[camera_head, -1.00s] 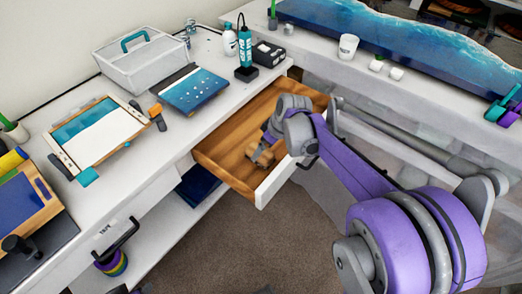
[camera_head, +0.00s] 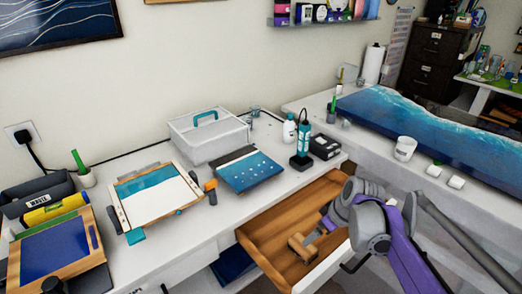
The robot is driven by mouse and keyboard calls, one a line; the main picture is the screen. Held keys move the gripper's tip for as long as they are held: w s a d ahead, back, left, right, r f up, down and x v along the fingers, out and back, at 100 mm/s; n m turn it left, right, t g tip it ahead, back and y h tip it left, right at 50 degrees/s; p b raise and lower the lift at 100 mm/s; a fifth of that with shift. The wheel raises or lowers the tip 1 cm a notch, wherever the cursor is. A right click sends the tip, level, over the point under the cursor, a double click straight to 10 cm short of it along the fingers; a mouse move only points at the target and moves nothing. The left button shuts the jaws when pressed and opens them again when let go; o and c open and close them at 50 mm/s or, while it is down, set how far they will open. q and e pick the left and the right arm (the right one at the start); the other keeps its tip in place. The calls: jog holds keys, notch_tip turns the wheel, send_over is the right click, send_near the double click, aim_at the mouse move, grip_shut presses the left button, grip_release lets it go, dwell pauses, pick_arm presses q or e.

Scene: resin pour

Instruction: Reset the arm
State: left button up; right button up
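My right arm (camera_head: 402,240), purple and grey, comes in from the lower right and reaches over an open wooden drawer (camera_head: 262,235) under the white counter. Its wrist end is above the drawer's front right part. My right gripper (camera_head: 312,238) is small in the picture and points down into the drawer. A tan wooden-looking piece (camera_head: 302,250) shows at its tip. I cannot tell whether the fingers hold this piece or are only beside it. My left gripper is not in view.
The counter holds a white bin (camera_head: 208,143), a framed panel (camera_head: 155,200), a blue panel (camera_head: 250,171), a teal bottle (camera_head: 303,140) and a black box (camera_head: 324,147). A blue resin slab (camera_head: 430,125) and a white cup (camera_head: 404,149) are at right. The drawer juts out from the counter.

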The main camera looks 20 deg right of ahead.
jog(key=s+a+p, duration=0.1)
jog(key=s+a, duration=0.1)
jog(key=s, duration=0.1)
jog(key=s+a+r+m+p, duration=0.1)
jog(key=s+a, duration=0.2)
jog(key=s+a+m+h+p, duration=0.1)
jog(key=s+a, duration=0.2)
jog(key=shift+s+a+r+p, duration=0.15)
jog(key=shift+a+r+p, duration=0.05)
jog(key=shift+r+p, duration=0.2)
jog(key=s+a+f+m+t+p, duration=0.1)
jog(key=s+a+f+m+p, duration=0.1)
jog(key=s, duration=0.6)
jog(key=shift+a+m+h+p, duration=0.3)
jog(key=shift+a+h, duration=0.1)
jog(key=shift+a, duration=0.45)
